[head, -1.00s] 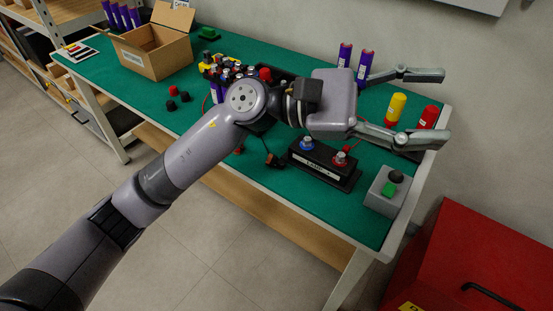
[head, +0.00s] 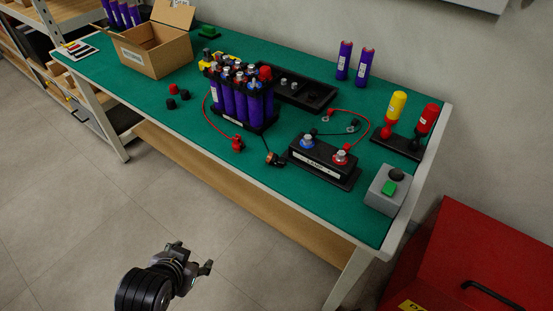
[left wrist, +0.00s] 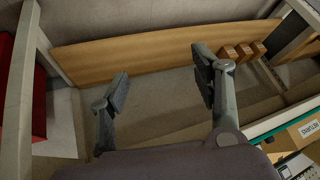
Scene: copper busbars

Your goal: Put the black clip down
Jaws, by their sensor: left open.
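The black clip (head: 274,159) lies on the green mat near the table's front edge, at the end of a black lead from the purple battery pack (head: 240,104). My left gripper (head: 193,263) is in front of the table, low in the head view and away from the clip. In the left wrist view its two fingers (left wrist: 160,85) are spread with nothing between them. My right gripper is not in view.
A grey box with a green button (head: 387,189) stands at the right corner. A yellow and a red tool (head: 426,120) stand in a black holder behind it. A cardboard box (head: 155,50) and several loose caps are at left. A red cabinet (head: 455,265) stands right of the table.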

